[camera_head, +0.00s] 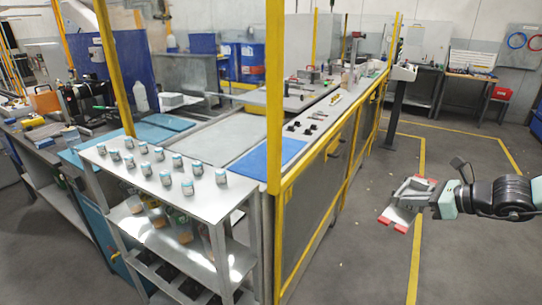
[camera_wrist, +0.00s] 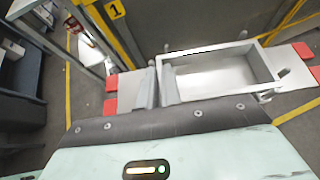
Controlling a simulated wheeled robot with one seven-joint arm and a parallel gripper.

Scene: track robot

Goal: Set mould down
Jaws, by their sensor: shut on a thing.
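The mould (camera_head: 398,213) is a grey metal piece with red corner pads, held out in the air over the floor at the right of the head view. In the wrist view the mould (camera_wrist: 216,79) shows as an open, empty rectangular metal box on a plate with red ends. My gripper (camera_head: 428,193) is shut on the mould's near side. In the wrist view my gripper's fingers (camera_wrist: 160,84) close beside the box wall. The exact grip contact is partly hidden.
A metal shelf cart (camera_head: 150,190) with several small jars stands at the left. Beside it is a long workbench with a blue mat (camera_head: 280,148) and yellow posts (camera_head: 274,95). Grey floor with yellow lines (camera_head: 418,220) lies below the mould. Another table (camera_head: 470,75) stands at the back.

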